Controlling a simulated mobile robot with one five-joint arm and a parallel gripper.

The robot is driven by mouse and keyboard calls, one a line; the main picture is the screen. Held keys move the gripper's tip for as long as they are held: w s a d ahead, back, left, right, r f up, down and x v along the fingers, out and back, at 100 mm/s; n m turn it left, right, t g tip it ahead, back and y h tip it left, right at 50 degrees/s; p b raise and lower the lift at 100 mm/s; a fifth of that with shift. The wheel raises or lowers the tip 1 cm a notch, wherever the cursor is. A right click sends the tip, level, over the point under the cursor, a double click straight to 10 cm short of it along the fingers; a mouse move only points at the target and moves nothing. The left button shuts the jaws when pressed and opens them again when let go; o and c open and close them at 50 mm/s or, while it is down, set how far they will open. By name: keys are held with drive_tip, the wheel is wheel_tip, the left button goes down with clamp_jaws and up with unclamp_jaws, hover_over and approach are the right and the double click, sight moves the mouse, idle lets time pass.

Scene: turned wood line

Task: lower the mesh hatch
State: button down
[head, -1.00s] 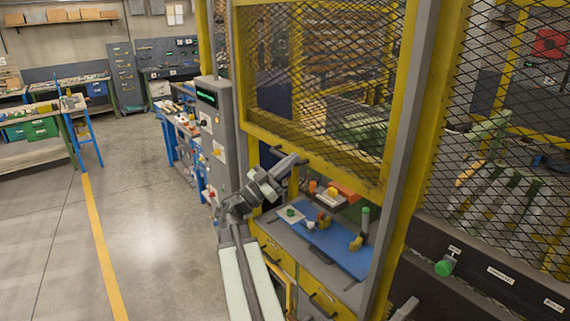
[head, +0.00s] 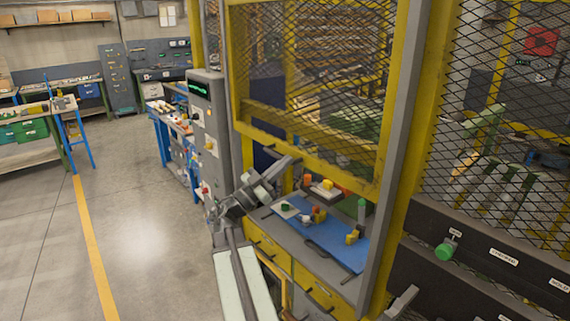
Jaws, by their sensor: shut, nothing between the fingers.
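The mesh hatch (head: 318,85) is a yellow-framed wire mesh panel in the yellow machine frame. It is raised, with its bottom bar (head: 330,175) above an open gap over the worktop. My gripper (head: 292,163) is shut and empty. In the picture it lies just under the left half of the bottom bar; I cannot tell whether it touches the bar. Through the gap shows a blue mat (head: 345,252) with small coloured parts, including a green-topped cylinder (head: 362,208).
A grey control column (head: 207,125) with a green display stands left of the opening. Yellow drawers (head: 267,248) are below the worktop. A fixed mesh panel (head: 490,130) and a dark panel with a green knob (head: 446,250) are at right.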

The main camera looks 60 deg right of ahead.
wheel_tip(320, 180, down, 45)
drive_tip(key=b, duration=4.3)
drive_tip(key=shift+f+b, duration=0.15)
drive_tip(key=shift+b, duration=0.2)
wheel_tip(320, 180, up, 4)
drive_tip(key=a+r+p, duration=0.1)
drive_tip(key=p, duration=0.4)
drive_tip(key=b+v, duration=0.5)
drive_tip(key=v, duration=0.5)
drive_tip(key=shift+s+f+b, duration=0.3)
drive_tip(key=shift+f+b, duration=0.05)
drive_tip(key=shift+f, duration=0.05)
drive_tip(key=shift+a, duration=0.1)
